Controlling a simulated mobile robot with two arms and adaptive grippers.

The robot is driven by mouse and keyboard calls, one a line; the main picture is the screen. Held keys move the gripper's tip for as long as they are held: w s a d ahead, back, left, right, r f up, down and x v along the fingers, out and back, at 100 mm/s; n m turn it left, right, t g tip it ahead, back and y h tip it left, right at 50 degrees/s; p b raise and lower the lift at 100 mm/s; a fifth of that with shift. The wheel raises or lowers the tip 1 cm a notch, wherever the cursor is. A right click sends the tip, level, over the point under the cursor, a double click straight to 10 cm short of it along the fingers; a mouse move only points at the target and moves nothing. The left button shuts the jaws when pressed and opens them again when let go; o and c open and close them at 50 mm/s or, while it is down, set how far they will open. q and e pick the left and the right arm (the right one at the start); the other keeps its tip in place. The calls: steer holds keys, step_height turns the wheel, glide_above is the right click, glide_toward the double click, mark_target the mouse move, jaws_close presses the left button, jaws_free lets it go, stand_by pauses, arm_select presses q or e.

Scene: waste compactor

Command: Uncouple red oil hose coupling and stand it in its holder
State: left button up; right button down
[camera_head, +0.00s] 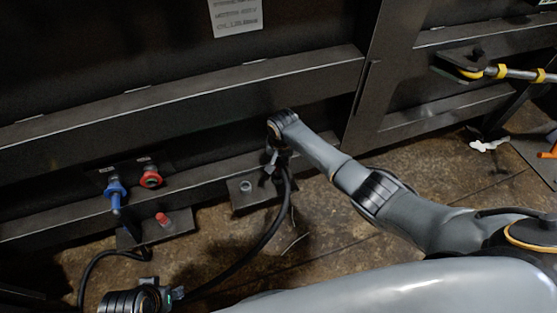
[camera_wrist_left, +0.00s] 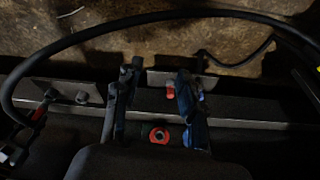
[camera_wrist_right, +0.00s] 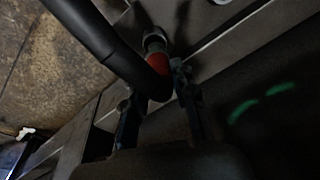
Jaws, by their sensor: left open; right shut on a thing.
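My right gripper (camera_head: 272,165) is shut on the red hose coupling, which shows in the right wrist view as a red band (camera_wrist_right: 158,65) on the thick black hose (camera_wrist_right: 90,35). A grey metal end or post (camera_wrist_right: 155,40) sits at its tip; I cannot tell whether the coupling is seated on it. The gripper is at the right side of a dark bracket (camera_head: 262,195) with a grey round post (camera_head: 245,185). The red-ringed socket (camera_head: 151,179) on the machine is empty. My left gripper (camera_wrist_left: 157,72) is open and empty, with that socket (camera_wrist_left: 158,136) visible between its fingers.
A blue coupling (camera_head: 115,188) is plugged in left of the red socket. Below, another bracket (camera_head: 180,224) carries a red peg (camera_head: 162,218). The black hose (camera_head: 272,235) loops from my right gripper toward the lower left. Yellow-banded piping (camera_head: 510,73) lies at upper right.

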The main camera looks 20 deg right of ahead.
arm_select(q)
steer(key=shift+f, duration=0.25)
steer(key=shift+w+r, duration=0.1)
steer(key=shift+r, duration=0.05)
steer(key=shift+w, duration=0.1)
stand_by(0.3)
steer(key=shift+p+x, duration=0.3)
steer(key=shift+x, duration=0.6)
steer(key=shift+d, duration=0.1)
steer(key=shift+s+r, duration=0.15)
steer(key=shift+s, duration=0.2)
arm_select(e)
steer(key=shift+f, duration=0.1)
arm_select(q)
steer(key=shift+s+r, duration=0.15)
steer(key=shift+r, duration=0.1)
arm_select(e)
steer(key=shift+f, duration=0.1)
arm_select(q)
steer(key=shift+r, duration=0.1)
